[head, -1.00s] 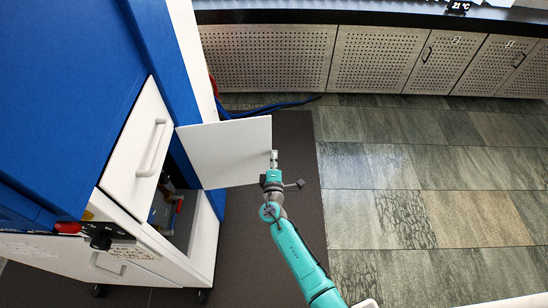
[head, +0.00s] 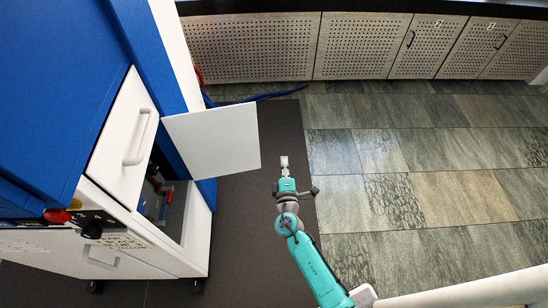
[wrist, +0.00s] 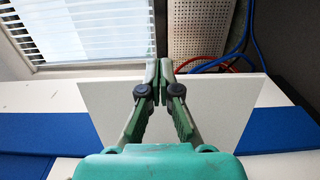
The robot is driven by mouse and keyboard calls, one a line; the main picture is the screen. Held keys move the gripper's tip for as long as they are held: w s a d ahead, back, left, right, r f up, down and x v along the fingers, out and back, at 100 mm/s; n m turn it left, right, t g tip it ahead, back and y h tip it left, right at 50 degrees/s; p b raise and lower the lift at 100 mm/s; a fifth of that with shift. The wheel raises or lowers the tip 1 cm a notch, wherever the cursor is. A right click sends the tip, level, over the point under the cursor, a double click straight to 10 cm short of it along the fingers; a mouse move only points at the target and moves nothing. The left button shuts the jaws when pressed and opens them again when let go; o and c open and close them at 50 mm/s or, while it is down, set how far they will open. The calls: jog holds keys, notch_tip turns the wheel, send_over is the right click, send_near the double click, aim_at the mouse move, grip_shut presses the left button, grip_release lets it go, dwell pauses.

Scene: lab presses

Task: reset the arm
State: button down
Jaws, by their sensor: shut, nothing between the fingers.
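My gripper (head: 284,161) is at the end of my teal arm, in the middle of the head view. It is shut and empty. It is just right of the open white door (head: 214,140) of the press cabinet, with a narrow gap between them in the head view. In the wrist view the shut fingers (wrist: 159,66) show in front of the white door panel (wrist: 235,105).
The blue and white press (head: 60,90) stands at the left, with a white drawer (head: 122,140) and an open compartment (head: 172,205). Blue hoses (head: 275,95) lie behind the door. Perforated cabinets (head: 250,47) line the back. The tiled floor (head: 420,150) at the right is clear.

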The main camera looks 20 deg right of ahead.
jog(key=shift+s+d, duration=0.35)
jog(key=shift+s, duration=0.15)
